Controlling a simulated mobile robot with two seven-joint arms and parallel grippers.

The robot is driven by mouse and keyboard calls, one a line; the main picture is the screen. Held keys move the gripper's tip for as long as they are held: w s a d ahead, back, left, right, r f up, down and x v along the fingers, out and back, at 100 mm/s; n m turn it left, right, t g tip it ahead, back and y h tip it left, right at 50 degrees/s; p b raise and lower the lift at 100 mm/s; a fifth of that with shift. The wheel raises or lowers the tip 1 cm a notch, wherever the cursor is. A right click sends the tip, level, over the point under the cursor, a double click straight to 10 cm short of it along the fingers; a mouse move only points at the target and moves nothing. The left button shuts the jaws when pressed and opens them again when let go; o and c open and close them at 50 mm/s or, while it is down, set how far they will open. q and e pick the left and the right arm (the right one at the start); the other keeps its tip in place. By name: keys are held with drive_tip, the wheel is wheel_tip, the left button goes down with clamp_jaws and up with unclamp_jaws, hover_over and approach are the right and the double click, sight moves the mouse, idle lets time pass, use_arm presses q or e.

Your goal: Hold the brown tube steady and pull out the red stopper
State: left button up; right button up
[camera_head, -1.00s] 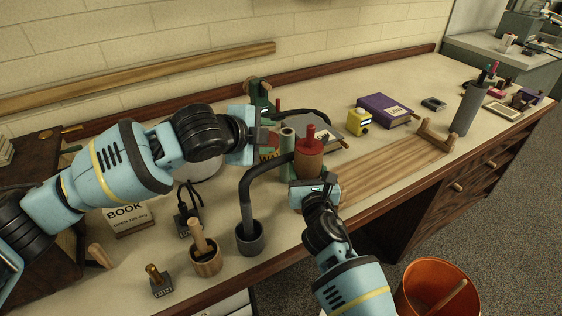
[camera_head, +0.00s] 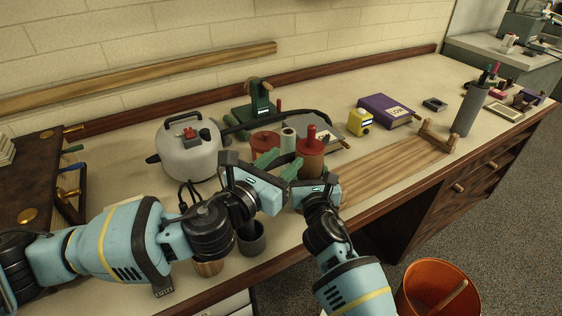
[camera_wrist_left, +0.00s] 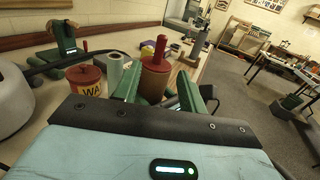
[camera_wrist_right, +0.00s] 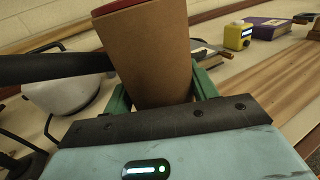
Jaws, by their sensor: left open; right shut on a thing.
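The brown tube (camera_head: 311,166) stands upright near the front edge of the bench, and also shows large in the right wrist view (camera_wrist_right: 150,50). The red stopper (camera_head: 311,138), with a narrow red handle, sits in its top; it also shows in the left wrist view (camera_wrist_left: 159,56). My right gripper (camera_head: 316,184) is shut on the tube's lower part, its green fingers on either side in the right wrist view. My left gripper (camera_head: 280,163) is open and empty, just left of the tube. In the left wrist view its green fingers are spread with the tube and stopper beyond, between them.
A red-lidded wax pot (camera_head: 264,143) and a pale green roll (camera_head: 288,139) stand close behind the left gripper. A white kettle-like pot (camera_head: 188,155) is at left. A yellow device (camera_head: 360,122) and purple book (camera_head: 385,109) lie right; wooden boards (camera_head: 395,166) lie flat.

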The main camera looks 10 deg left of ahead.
sight(309, 136)
use_arm(q)
drive_tip(key=shift+x, duration=5.95)
clamp_jaws()
